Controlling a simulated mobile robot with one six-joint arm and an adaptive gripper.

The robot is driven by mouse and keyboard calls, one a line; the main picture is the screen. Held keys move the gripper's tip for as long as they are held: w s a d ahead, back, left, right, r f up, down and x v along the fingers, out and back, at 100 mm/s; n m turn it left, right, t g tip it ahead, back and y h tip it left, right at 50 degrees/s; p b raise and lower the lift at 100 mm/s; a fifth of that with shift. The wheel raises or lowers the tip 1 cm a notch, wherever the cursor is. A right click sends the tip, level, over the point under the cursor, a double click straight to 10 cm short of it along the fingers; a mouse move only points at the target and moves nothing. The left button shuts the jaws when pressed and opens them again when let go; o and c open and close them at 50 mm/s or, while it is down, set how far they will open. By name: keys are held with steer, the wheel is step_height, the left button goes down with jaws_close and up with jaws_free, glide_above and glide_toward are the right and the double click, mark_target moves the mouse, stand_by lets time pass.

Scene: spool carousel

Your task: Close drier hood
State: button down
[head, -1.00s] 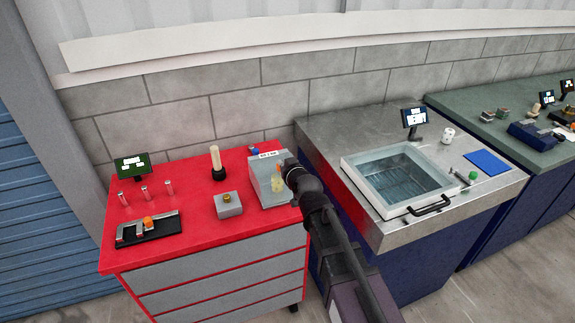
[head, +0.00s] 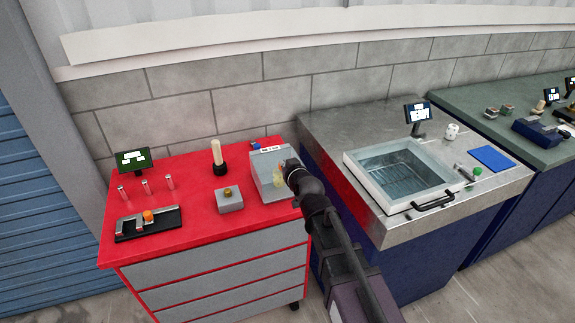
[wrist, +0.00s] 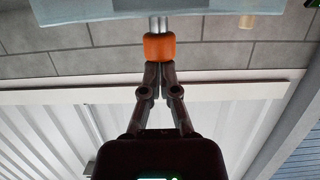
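The drier is a pale grey box with a white label (head: 267,150) at the right end of the red bench. Its hood (head: 264,172) shows a yellowish thing (head: 279,175) near its right side, partly behind my arm. My gripper is hidden in the head view behind my dark wrist, close to the drier's right side. In the wrist view a pale panel (wrist: 100,8), apparently the hood, crosses the top edge, with an orange knob (wrist: 159,47) on a metal stem. My gripper (wrist: 159,68) has its fingers together, tips at the knob; I cannot tell whether they grip it.
A grey block with a brass knob (head: 227,192), a cream post (head: 217,151) and a black rack (head: 148,222) stand left of the drier. A steel bench (head: 335,122) with a glass-lidded basin (head: 356,175) is to the right. A wall stands behind.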

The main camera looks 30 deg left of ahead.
steer(key=shift+s+d+f, duration=0.15)
steer(key=shift+s+f, duration=0.1)
steer(key=r+p, duration=0.4)
steer(key=r, duration=0.1)
steer(key=shift+w+p, duration=0.25)
steer(key=shift+p, duration=0.15)
steer(key=s+d+f+b, duration=0.3)
steer(key=s+d+f, duration=0.1)
steer(key=s+d, duration=0.2)
steer(key=shift+s+d+b, duration=0.25)
steer(key=shift+b, duration=0.1)
stand_by(0.4)
